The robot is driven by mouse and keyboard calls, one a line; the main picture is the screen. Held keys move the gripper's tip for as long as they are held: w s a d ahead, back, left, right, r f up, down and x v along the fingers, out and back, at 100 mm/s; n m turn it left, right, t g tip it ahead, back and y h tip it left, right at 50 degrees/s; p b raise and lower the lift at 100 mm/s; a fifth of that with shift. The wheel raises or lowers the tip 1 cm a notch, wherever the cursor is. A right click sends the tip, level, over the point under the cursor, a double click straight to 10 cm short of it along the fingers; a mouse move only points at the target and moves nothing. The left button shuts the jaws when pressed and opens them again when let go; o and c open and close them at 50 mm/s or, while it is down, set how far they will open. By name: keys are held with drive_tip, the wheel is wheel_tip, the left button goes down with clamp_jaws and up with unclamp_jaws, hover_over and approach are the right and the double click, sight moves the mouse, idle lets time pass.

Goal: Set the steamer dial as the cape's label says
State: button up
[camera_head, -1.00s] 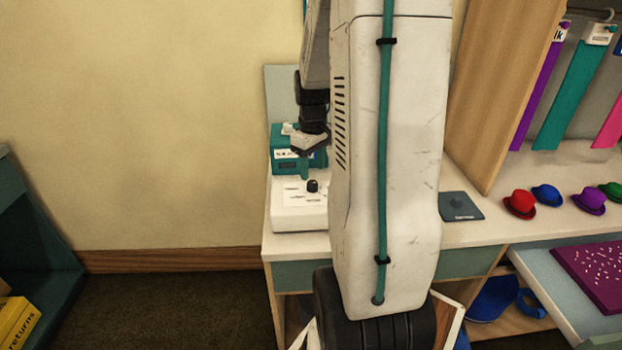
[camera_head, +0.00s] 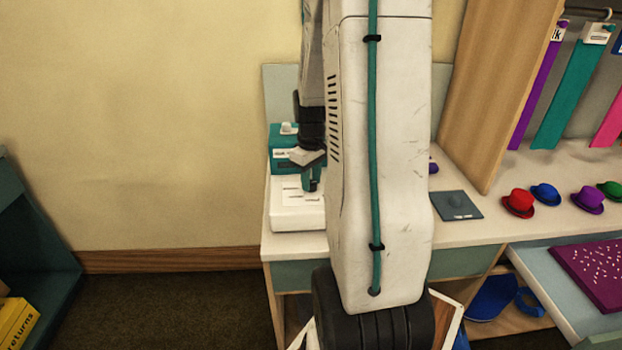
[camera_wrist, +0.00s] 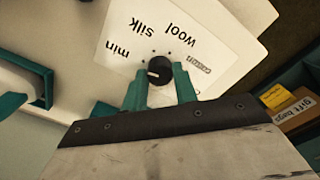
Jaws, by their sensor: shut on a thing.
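The steamer (camera_head: 298,218) is a low white box on the left end of the counter. Its black dial (camera_wrist: 158,68) shows in the wrist view with a white mark on its left side, roughly on the "min" side. The face words "min", "silk" and "wool" appear upside down around it; a smaller fourth word at right is hard to read. My gripper (camera_wrist: 160,88) is shut on the dial, one teal finger on each side. In the head view, my gripper (camera_head: 312,182) hides the dial. A purple cape (camera_head: 537,85) hangs at upper right, its label showing only "lk".
A teal box (camera_head: 284,155) stands behind the steamer. A dark square pad (camera_head: 456,205) and several small hats, including a red one (camera_head: 518,203), lie to the right. My arm hides the middle of the counter.

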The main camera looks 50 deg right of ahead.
drive_tip(key=m, duration=0.4)
drive_tip(key=shift+m, duration=2.8)
drive_tip(key=o, duration=1)
drive_tip(key=shift+c, duration=0.2)
drive_tip(key=shift+r, duration=0.1)
